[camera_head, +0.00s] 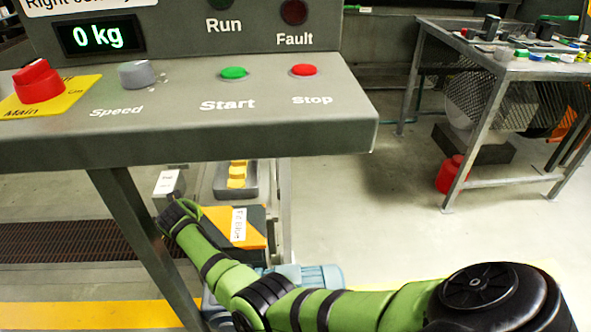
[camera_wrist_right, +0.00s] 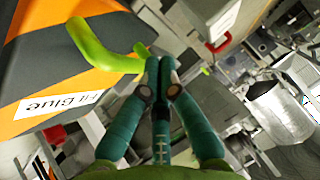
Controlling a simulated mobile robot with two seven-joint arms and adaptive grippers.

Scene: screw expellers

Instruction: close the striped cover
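The striped cover (camera_head: 250,235) is orange and black with a white label. It sits low beyond the control panel in the head view and fills the upper left of the right wrist view (camera_wrist_right: 70,75). A bent green handle (camera_wrist_right: 105,55) stands out from it. My right gripper (camera_wrist_right: 159,66) has its fingertips together at the handle's right end; I cannot tell whether the handle is between them. In the head view this gripper (camera_head: 177,216) is small and dark beside the cover's left edge. My left gripper is not in view.
A grey control panel (camera_head: 250,125) with Main, Speed, Start and Stop controls overhangs the near left, on a slanted post (camera_head: 145,235). A blue-grey motor (camera_head: 315,276) lies beside my forearm. A tray with yellow pieces (camera_head: 236,190) is behind the cover. Floor (camera_head: 390,215) is clear to the right, before a workbench (camera_head: 500,65).

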